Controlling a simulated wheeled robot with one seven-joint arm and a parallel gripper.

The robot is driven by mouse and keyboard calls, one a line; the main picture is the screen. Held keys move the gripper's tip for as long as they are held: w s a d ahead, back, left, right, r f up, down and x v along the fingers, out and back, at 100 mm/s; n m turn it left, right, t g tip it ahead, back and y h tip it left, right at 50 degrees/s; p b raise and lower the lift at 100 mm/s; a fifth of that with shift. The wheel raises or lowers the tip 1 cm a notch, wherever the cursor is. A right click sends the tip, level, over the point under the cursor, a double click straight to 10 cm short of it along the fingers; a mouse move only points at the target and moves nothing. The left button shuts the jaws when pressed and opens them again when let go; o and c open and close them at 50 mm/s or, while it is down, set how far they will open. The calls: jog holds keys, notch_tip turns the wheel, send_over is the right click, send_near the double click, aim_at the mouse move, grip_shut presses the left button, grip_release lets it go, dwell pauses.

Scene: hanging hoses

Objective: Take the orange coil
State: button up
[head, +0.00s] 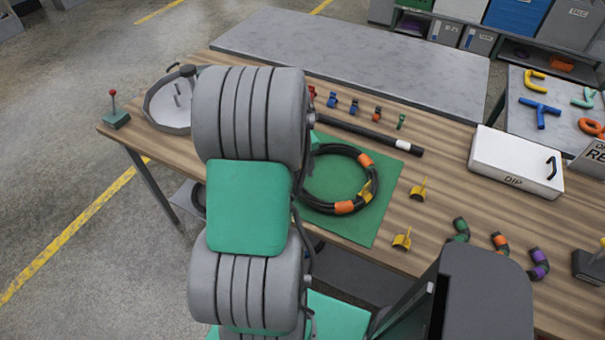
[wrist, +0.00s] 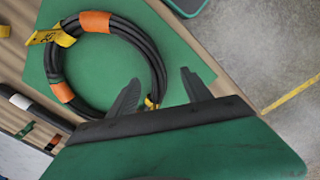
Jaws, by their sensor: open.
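The orange coil is a black hose ring with orange bands (head: 345,207) and a yellow tag, lying on a green mat (head: 390,215) on the wooden bench. In the wrist view the coil (wrist: 95,22) fills the upper left, with the yellow tag (wrist: 44,37) at its far left. My gripper (wrist: 161,75) is open and empty. Its two dark fingers appear at the coil's near right side, with the coil's rim between the fingertips in the picture. I cannot tell the height gap. In the head view my arm covers the coil's left edge and hides my fingers.
A black bar (head: 370,134) lies along the mat's far edge. Yellow clips (head: 402,240) and several hose elbows (head: 460,230) lie to the right, with a white DIP box (head: 515,165) behind. A round grey tray (head: 165,105) stands at the left. Wood between is bare.

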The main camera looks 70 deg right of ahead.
aim_at(303, 190)
jog(key=shift+s+d+f, duration=0.25)
jog(key=shift+s+f, duration=0.15)
jog(key=shift+s, duration=0.2)
notch_tip(303, 190, down, 8)
jog(key=shift+d+r+p, duration=0.1)
jog(key=shift+r+p, duration=0.15)
jog(key=shift+p, duration=0.35)
jog(key=shift+c, duration=0.6)
grip_shut()
dwell(0.4)
dwell(1.4)
